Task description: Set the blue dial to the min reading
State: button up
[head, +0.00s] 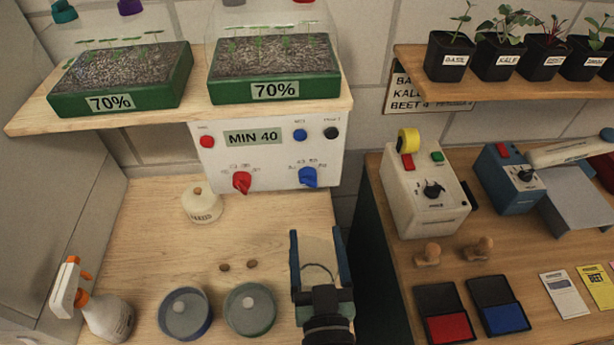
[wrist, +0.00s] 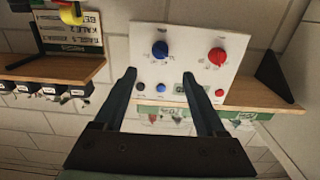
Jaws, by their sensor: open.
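The blue dial (head: 308,177) is on the lower right of a white control panel (head: 215,165) under the shelf. Small marks surround it, too blurred to read, and I cannot tell which one it points at. In the wrist view, which is upside down, the blue dial (wrist: 160,50) sits beyond the fingertips, roughly between their lines. My gripper (head: 316,236) is open and empty, below and in front of the panel, apart from the dial. It also shows in the wrist view (wrist: 159,75). The panel's display (head: 252,137) reads "MIN 40".
A red dial (head: 242,182) sits left of the blue one, with small red, blue and black buttons above. The shelf (head: 200,118) with two green "70%" trays overhangs the panel. A white pot (head: 202,206), two round dishes and a spray bottle (head: 95,305) stand on the bench.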

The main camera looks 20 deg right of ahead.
aim_at(309, 186)
jog(key=p+x, duration=0.1)
jog(key=x, duration=1)
jog(key=shift+w+d, duration=0.1)
jog(key=shift+w, duration=0.2)
jog(key=shift+c, duration=0.2)
grip_shut()
